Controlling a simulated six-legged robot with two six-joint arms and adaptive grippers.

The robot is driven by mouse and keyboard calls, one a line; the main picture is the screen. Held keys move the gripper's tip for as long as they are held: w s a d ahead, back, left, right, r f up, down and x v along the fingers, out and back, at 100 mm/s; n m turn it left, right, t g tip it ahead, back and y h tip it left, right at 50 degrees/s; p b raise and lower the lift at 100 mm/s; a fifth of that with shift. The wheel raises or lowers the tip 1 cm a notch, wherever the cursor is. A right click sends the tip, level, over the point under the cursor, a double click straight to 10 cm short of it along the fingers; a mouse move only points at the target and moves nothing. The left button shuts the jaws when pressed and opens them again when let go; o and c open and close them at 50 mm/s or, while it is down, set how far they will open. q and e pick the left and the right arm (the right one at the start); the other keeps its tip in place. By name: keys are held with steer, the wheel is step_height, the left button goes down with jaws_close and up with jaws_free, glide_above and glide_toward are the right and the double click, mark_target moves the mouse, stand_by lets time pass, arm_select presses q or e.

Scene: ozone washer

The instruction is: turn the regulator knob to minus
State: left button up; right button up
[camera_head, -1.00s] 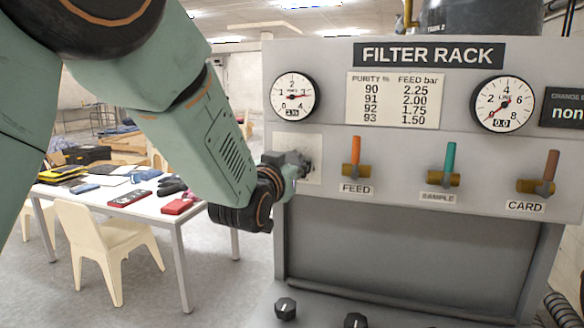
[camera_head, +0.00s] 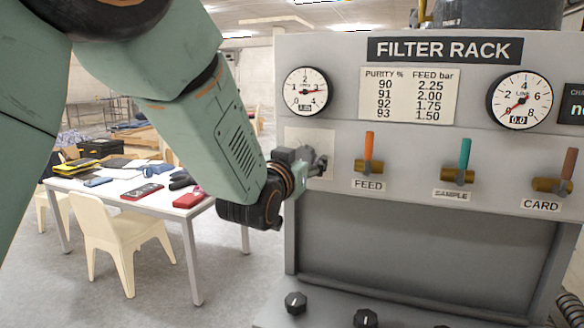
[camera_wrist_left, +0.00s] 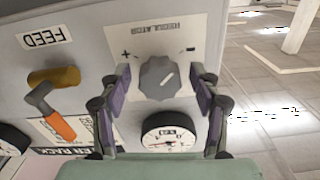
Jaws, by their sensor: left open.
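In the left wrist view the plate appears upside down, with plus at left and minus at right. In the head view the left gripper (camera_head: 318,163) is in front of the plate and hides the knob. My right gripper is not in view.
The filter rack (camera_head: 400,225) carries a purity gauge (camera_head: 307,91), a line gauge (camera_head: 520,100) and the orange feed lever (camera_head: 368,150) right of the gripper. Small black knobs (camera_head: 295,302) are below. A table (camera_head: 190,208) with tools and a chair (camera_head: 125,235) stand at left.

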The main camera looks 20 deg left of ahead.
arm_select(q)
steer(key=s, duration=1.1)
steer(key=shift+s+a, duration=0.2)
steer(key=shift+r, duration=0.1)
steer(key=s+a+f+g+b, duration=0.1)
steer(key=s+f+g+b, duration=0.2)
steer(key=f, duration=1)
steer(key=s+a+f+g+b, duration=0.1)
steer(key=s+f+g+b, duration=0.2)
steer(key=f, duration=0.9)
steer(key=s+f+g+b, duration=0.2)
steer(key=f+g+b, duration=0.1)
steer(key=f, duration=1)
steer(key=s+f+n+g+b, duration=0.1)
steer(key=s+f+g+b, duration=0.3)
steer(key=s+f, duration=1)
steer(key=s+a+f+g+b, duration=0.1)
steer(key=s+f+g+b, duration=0.4)
steer(key=s+f, duration=0.8)
step_height(320, 180, down, 5)
steer(key=b, duration=0.3)
steer(key=shift+s+f+n+y, duration=0.15)
steer(key=shift+s+n+y, duration=0.15)
steer(key=shift+s+n, duration=0.1)
steer(key=shift+a, duration=0.15)
